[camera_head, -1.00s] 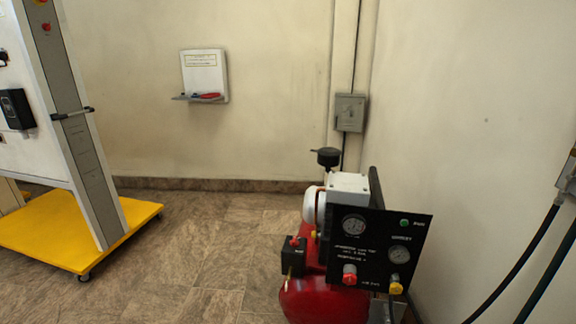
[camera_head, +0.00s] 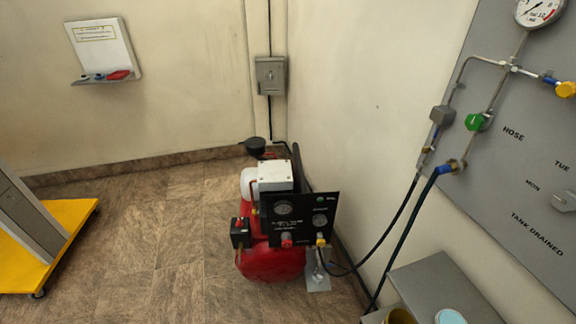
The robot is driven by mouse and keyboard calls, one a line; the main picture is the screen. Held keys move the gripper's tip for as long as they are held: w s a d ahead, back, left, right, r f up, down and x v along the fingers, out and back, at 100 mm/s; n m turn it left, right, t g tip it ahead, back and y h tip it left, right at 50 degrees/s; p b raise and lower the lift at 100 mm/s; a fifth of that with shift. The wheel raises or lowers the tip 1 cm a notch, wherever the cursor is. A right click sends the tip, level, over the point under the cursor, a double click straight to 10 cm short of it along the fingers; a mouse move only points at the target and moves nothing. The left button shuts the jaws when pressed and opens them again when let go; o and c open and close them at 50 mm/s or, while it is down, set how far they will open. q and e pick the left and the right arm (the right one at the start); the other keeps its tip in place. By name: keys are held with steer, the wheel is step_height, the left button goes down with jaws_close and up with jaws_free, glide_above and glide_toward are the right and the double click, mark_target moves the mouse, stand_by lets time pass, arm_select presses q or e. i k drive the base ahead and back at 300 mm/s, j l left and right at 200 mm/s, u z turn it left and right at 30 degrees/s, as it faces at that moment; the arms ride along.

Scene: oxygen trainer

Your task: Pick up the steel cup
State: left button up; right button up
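I cannot make out a steel cup for certain. At the bottom right, a grey bench or box top (camera_head: 432,279) comes into view. On it stands a yellowish round object (camera_head: 399,317), cut off by the bottom edge, and beside it a pale blue disc (camera_head: 450,317). I cannot tell whether either is part of a cup. Neither of my grippers is in view.
A red compressor (camera_head: 268,262) with a black gauge panel stands on the tiled floor near the corner. A grey wall panel (camera_head: 520,130) with valves, a gauge and hoses is at right. A yellow wheeled base (camera_head: 60,235) is at left. Floor between is clear.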

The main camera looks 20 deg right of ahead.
mark_target(318, 276)
steer(key=z, duration=1.25)
